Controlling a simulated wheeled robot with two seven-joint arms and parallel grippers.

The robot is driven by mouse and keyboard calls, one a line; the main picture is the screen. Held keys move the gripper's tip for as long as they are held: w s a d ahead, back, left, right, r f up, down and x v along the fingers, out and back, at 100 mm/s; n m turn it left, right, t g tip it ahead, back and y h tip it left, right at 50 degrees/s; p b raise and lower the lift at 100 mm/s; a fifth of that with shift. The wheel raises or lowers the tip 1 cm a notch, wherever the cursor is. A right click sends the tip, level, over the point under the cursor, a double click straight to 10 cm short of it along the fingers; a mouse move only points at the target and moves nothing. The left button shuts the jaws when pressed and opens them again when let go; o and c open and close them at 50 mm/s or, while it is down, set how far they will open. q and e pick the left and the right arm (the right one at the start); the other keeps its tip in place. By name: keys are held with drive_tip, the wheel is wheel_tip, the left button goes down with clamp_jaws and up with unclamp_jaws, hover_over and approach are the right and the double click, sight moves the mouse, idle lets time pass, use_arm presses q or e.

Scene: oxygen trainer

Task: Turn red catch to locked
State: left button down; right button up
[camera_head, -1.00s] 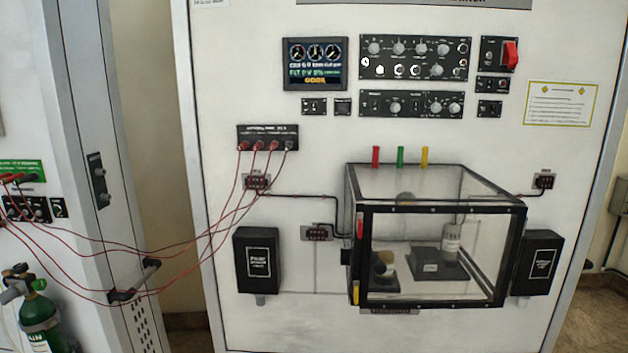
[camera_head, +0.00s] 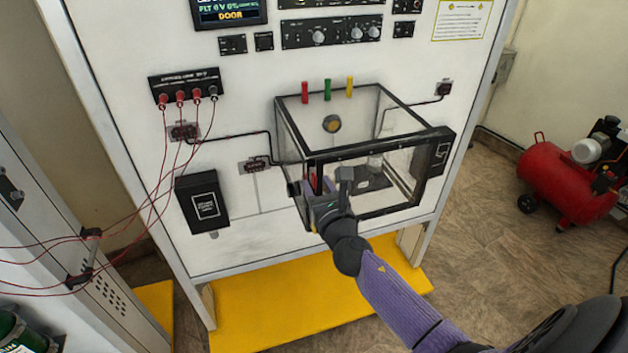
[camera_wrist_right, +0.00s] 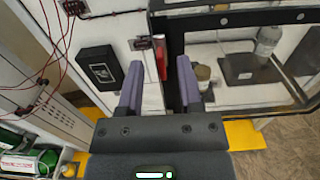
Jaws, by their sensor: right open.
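The red catch (camera_head: 313,180) is on the left side of the front frame of the clear box (camera_head: 375,150). It looks upright, lengthwise along the frame. It also shows in the right wrist view (camera_wrist_right: 161,58), between and beyond the two fingers. My right gripper (camera_head: 328,184) is open in front of the box's left front post, with its fingers on either side of the catch's line. In the right wrist view the gripper (camera_wrist_right: 160,78) holds nothing. I cannot tell whether a finger touches the catch. The lower part of the box's left post is hidden behind the gripper. My left gripper is not in view.
A black wall box (camera_head: 202,203) is left of the clear box. Red cables (camera_head: 165,150) hang at the left. A yellow base plate (camera_head: 290,300) lies below the panel. A red compressor (camera_head: 565,180) stands at the right, with open floor before it.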

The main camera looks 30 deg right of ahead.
drive_tip(key=shift+w+d, duration=0.2)
drive_tip(key=shift+w, duration=0.25)
clamp_jaws()
